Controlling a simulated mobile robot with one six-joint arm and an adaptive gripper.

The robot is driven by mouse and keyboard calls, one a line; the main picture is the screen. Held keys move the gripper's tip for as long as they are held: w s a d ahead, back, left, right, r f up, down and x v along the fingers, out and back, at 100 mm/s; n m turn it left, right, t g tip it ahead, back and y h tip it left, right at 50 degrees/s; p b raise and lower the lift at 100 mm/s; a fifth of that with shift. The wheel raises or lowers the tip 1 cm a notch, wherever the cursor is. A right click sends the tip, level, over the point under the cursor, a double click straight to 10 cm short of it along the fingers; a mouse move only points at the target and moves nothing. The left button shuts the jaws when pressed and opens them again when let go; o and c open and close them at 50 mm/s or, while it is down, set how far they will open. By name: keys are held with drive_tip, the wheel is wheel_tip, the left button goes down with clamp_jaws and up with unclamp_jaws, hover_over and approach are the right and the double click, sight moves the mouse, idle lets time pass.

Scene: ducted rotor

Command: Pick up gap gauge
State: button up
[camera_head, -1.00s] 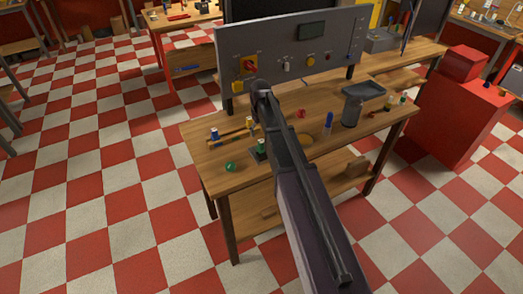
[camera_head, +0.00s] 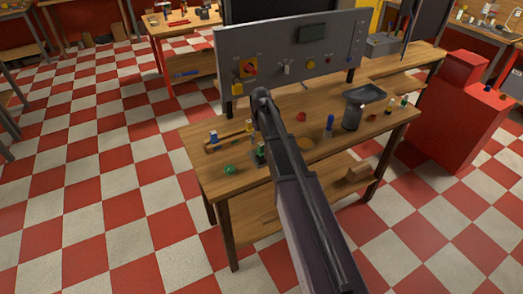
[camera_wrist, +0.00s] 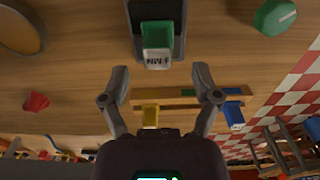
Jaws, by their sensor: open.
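A green block with a white end face marked "1 MM", which I take as the gap gauge (camera_wrist: 157,38), sits in a dark holder (camera_wrist: 180,45) on the wooden bench. In the head view the gauge (camera_head: 260,150) shows only as a bit of green beside my arm. My gripper (camera_wrist: 159,74) is open and empty in the wrist view. Its two fingertips are spread to either side just below the gauge's labelled end in the picture, not closed on it. In the head view my arm hides the gripper's fingers.
A green knob-like piece (camera_wrist: 274,17) lies near the holder. A wooden rack (camera_wrist: 185,98) with yellow and blue pieces is on the bench, with a red piece (camera_wrist: 36,102) and a round disc (camera_wrist: 20,32). A grey control panel (camera_head: 290,60) stands behind.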

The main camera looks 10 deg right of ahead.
sight(262, 143)
drive_tip(key=shift+d+f+b, duration=0.15)
drive_tip(key=shift+f+b, duration=2.05)
drive_tip(key=shift+f, duration=0.2)
drive_tip(key=shift+s, duration=0.1)
clamp_jaws()
